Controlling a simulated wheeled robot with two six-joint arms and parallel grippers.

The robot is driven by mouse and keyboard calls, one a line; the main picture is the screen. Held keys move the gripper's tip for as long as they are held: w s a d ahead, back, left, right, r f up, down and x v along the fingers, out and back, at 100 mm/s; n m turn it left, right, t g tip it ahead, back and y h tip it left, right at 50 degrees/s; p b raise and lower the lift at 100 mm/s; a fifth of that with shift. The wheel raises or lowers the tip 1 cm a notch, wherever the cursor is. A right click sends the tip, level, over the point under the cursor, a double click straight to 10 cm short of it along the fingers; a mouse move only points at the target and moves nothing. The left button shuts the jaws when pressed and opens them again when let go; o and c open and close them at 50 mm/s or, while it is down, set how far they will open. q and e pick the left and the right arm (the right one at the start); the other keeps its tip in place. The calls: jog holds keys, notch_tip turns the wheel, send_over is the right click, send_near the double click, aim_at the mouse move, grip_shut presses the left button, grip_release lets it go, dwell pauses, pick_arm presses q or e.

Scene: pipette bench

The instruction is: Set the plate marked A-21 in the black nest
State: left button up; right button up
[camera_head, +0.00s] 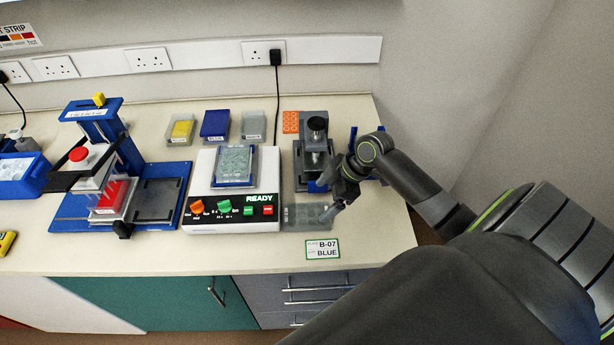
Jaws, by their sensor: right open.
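No label reading A-21 is legible in the head view. A clear plate in a blue frame (234,164) sits on the white READY device (206,183). A flat grey, see-through plate or rack (302,217) lies right of that device, near the front edge. A black, square, recessed platform (158,198) on the blue press base (72,213) looks like the black nest; nothing is seen on it. My right gripper (330,198) is open, pointing down over the right end of the flat grey piece; contact cannot be told. My left gripper is not in view.
A card (322,249) reads B-07 BLUE. A dark instrument (314,150) stands behind my right gripper. Yellow (181,129), blue (215,124) and grey (253,125) boxes stand at the back. A blue bin (22,176) is far left. The front-left bench is mostly clear.

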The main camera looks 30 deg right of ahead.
aim_at(307, 216)
jog(key=shift+w+a+f, duration=0.2)
jog(key=shift+a+f, duration=0.05)
jog(key=shift+f, duration=0.35)
jog(key=shift+a+f+b, duration=0.15)
jog(key=shift+b, duration=0.3)
jog(key=shift+w+a+f, duration=0.1)
jog(key=shift+f, duration=0.1)
jog(key=shift+a+f+b, duration=0.15)
jog(key=shift+f+b, duration=0.15)
jog(key=shift+b, duration=0.2)
jog(key=b+x, duration=0.4)
jog(key=shift+a+f, duration=0.1)
jog(key=shift+a, duration=0.05)
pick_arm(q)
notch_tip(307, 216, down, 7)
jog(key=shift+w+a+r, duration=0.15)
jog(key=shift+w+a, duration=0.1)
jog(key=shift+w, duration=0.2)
pick_arm(e)
jog(key=shift+c, duration=0.6)
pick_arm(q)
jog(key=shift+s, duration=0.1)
pick_arm(e)
jog(key=c, duration=0.7)
